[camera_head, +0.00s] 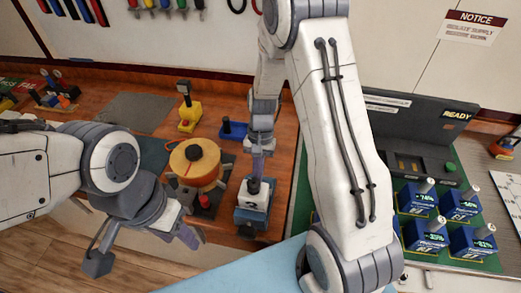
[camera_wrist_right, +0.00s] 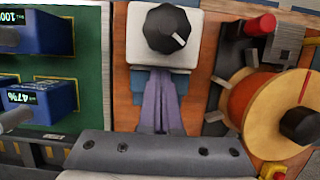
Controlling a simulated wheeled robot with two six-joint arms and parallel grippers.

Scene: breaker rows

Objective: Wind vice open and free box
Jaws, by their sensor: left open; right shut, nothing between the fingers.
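An orange round wheel with a black knob (camera_head: 195,154) sits on a dark base on the wooden bench; the wheel also shows at the right of the right wrist view (camera_wrist_right: 262,108). Beside it are a red peg (camera_wrist_right: 262,25) and a grey block (camera_wrist_right: 285,42), perhaps the vice jaws. I cannot tell which piece is the clamped box. A blue unit with a white top and black knob (camera_head: 254,188) stands right of the wheel. My left gripper (camera_head: 189,222) is open and empty, in front of the wheel. My right gripper (camera_head: 259,160) is shut and empty, close to the blue unit's knob (camera_wrist_right: 165,100).
A yellow stand (camera_head: 189,115) and a small blue piece (camera_head: 232,131) are behind the wheel. Blue breaker units (camera_head: 428,236) fill a green board at the right, before a dark panel reading READY (camera_head: 457,115). My right arm crosses the middle of the head view.

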